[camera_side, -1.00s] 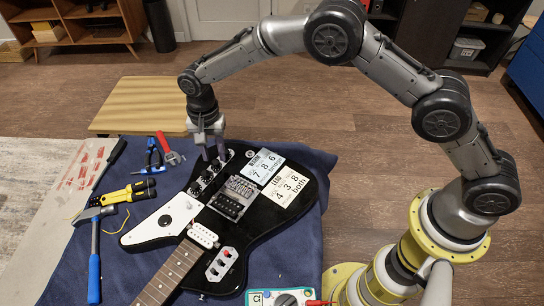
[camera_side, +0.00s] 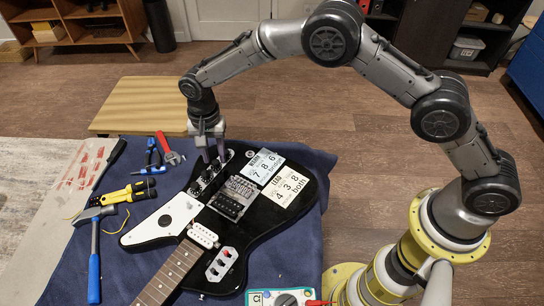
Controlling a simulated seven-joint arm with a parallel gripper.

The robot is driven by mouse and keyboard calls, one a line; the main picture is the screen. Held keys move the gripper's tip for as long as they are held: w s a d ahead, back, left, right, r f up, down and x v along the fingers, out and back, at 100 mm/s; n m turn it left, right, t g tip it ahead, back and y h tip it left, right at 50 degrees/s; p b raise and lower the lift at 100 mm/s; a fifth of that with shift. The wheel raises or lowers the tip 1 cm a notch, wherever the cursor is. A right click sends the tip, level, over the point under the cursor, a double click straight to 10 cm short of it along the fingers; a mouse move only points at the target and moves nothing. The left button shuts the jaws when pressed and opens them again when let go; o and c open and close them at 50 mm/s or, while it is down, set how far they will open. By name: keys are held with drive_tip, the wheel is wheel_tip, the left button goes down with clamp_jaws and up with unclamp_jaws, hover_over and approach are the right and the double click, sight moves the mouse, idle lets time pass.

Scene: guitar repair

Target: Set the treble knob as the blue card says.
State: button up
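A black guitar body (camera_side: 262,232) lies on a dark blue cloth, its neck toward the bottom left. A row of dark knobs (camera_side: 206,177) sits on a metal control plate near its upper edge. The pale blue card (camera_side: 264,166) lies on the body with the figures 7 8 6 and a word below them that looks like "bridge"; its small labels are too small to read. My gripper (camera_side: 213,158) points down at the far end of the knob row. Its fingertips hide the knob there, and I cannot tell whether they grip it.
A cream card (camera_side: 287,187) reading 4 3 8 and "both" lies beside the blue one. A selector plate (camera_side: 221,264) is lower on the body. Pliers (camera_side: 153,157), a red-handled wrench (camera_side: 169,151), a yellow tool (camera_side: 128,193) and a hammer (camera_side: 94,262) lie at left. A meter (camera_side: 282,297) is at the front.

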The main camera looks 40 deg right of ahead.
drive_tip(key=shift+f, duration=0.95)
drive_tip(key=shift+r, duration=0.15)
idle(0.7)
clamp_jaws()
drive_tip(key=m, duration=0.5)
drive_tip(key=shift+m, duration=0.3)
drive_tip(key=m, duration=0.6)
unclamp_jaws()
